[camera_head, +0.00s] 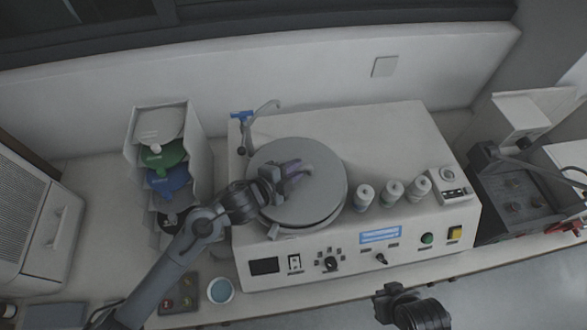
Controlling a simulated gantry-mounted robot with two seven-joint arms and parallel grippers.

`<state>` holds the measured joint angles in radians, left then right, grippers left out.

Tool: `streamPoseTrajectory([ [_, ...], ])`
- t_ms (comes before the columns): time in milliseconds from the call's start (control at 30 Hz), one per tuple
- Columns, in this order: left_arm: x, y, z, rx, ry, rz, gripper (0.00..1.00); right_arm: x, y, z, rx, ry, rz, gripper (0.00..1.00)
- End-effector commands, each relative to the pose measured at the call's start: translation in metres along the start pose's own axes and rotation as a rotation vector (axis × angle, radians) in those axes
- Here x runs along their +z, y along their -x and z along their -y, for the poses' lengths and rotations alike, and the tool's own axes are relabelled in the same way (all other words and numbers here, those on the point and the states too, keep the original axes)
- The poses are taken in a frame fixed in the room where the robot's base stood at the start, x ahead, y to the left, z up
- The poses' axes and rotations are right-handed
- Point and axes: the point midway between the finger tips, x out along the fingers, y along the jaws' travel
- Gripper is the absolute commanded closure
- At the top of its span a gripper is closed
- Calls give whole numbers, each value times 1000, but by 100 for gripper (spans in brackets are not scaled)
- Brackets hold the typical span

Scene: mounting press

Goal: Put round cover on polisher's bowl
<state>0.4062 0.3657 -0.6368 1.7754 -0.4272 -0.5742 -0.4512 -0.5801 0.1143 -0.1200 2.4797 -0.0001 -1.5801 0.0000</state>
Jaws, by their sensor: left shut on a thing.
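The round grey cover (318,207) is over the bowl of the white polisher (390,140). My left gripper (297,172) is shut on the cover's handle at the middle of its top; the fingers hide most of that handle. The bowl (312,230) shows only as a thin rim below the cover's front edge, with a dark line between them. I cannot tell whether the cover rests fully on the bowl or hangs slightly above it. My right gripper (388,297) is at the bottom edge, in front of the counter, away from the polisher; its fingers are not clear.
A curved tap (262,108) stands behind the cover. Several small bottles (392,189) stand on the polisher to the right. A rack of colored discs (165,150) is at left. A small cup (221,290) and dark machine (520,195) flank the polisher.

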Motion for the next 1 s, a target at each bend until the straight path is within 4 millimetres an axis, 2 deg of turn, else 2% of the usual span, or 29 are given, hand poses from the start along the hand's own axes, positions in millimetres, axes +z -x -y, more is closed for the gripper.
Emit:
streamPoseTrajectory([
  [300,0,0,1,-3,0,-1,100,0,2,0,0,1,0,100],
  [333,0,0,1,-3,0,-1,74,0,2,0,1,1,0,100],
  [500,0,0,1,-2,0,-1,48,0,2,-1,4,5,0,100],
  [800,0,1,-2,3,-1,1,48,0,1,-2,7,9,1,100],
  [1000,1,18,-1,1,-2,1,48,1,0,-2,7,9,1,100],
])
